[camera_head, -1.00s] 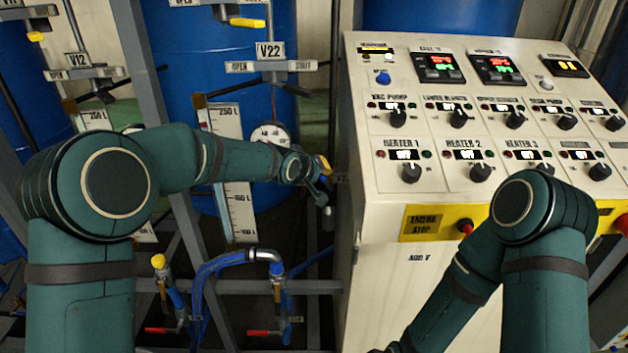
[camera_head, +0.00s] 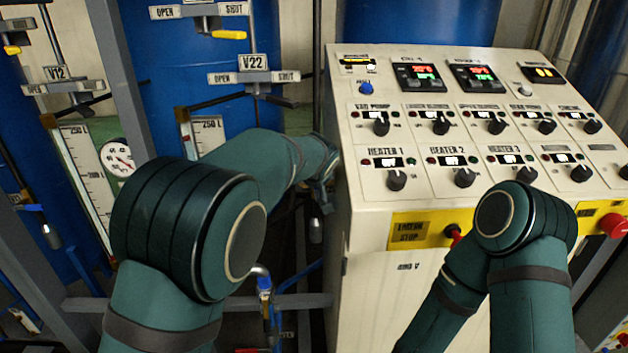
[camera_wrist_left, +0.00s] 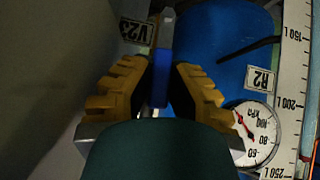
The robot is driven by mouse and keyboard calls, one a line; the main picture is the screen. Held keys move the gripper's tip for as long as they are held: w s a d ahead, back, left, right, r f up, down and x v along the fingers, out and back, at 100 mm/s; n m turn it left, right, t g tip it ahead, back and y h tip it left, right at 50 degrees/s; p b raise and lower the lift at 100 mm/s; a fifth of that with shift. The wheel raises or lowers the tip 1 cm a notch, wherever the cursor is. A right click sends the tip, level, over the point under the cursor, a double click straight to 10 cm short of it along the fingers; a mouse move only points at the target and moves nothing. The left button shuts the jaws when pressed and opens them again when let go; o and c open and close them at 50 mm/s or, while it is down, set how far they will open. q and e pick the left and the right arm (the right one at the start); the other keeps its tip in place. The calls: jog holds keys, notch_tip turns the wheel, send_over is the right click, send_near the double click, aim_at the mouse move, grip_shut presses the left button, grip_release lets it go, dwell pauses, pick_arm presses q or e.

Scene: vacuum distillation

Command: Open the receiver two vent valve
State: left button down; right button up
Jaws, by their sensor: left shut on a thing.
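In the left wrist view my left gripper (camera_wrist_left: 158,92) has its yellow ridged fingers closed on a blue lever handle (camera_wrist_left: 162,62). The handle lies between the pads, with a grey part at its far end. A tag beside it (camera_wrist_left: 133,30) is upside down and seems to read V23. A blue tank with an R2 tag (camera_wrist_left: 258,78) is to the right. In the head view my left forearm reaches to the gap beside the control cabinet; the fingers and handle are largely hidden there. My right arm shows, but its gripper is out of view.
The control cabinet (camera_head: 345,215) stands close to the right of my left wrist, with knobs and a red emergency stop button (camera_head: 613,225). Valve V22 (camera_head: 254,76) and valve V12 (camera_head: 62,87) are on the left. A pressure gauge (camera_wrist_left: 256,132) and level scale (camera_wrist_left: 292,85) are near the left gripper.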

pick_arm(q)
jog(key=shift+f, duration=0.1)
dwell(0.3)
jog(key=c, duration=0.9)
grip_release()
jog(key=shift+w, duration=0.1)
jog(key=v, duration=1.2)
jog(key=shift+f, duration=0.1)
